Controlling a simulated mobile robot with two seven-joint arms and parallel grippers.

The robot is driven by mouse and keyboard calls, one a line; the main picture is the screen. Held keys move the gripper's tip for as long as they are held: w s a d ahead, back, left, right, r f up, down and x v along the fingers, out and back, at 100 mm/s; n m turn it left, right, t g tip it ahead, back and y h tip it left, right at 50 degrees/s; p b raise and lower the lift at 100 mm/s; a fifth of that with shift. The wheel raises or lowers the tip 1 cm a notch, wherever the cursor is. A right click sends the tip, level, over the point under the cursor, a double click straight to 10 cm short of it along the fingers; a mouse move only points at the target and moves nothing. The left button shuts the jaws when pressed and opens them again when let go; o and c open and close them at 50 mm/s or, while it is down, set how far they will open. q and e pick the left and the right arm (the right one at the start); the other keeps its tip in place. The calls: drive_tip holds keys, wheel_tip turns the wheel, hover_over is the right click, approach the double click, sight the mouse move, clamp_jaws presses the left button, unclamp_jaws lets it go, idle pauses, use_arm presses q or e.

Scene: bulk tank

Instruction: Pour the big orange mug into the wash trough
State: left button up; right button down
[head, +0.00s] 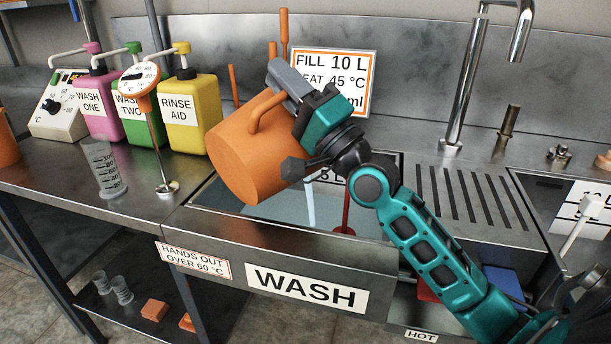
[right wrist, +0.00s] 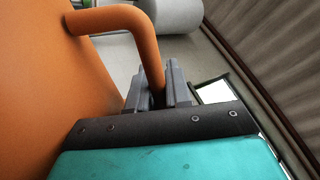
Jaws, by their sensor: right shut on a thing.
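The big orange mug (head: 240,150) hangs in the air above the left part of the wash trough (head: 230,240). It is tilted, and its opening does not show, so I cannot see its contents. My right gripper (head: 288,90) is shut on the mug's handle, up at the right of the mug. In the right wrist view the handle (right wrist: 120,18) runs down between my fingers (right wrist: 160,80), with the mug's wall at left. The trough holds pale liquid; no stream is visible. My left gripper is not in view.
Pink, green and yellow bottles (head: 200,105), a dial thermometer (head: 140,78) and a clear measuring cup (head: 102,168) stand on the left counter. A sign (head: 330,65) stands behind the trough. A tall tap (head: 462,90) and a grooved drainboard (head: 470,205) lie to the right.

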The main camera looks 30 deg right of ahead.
drive_tip(key=shift+d+m, duration=0.3)
drive_tip(key=shift+d, duration=0.05)
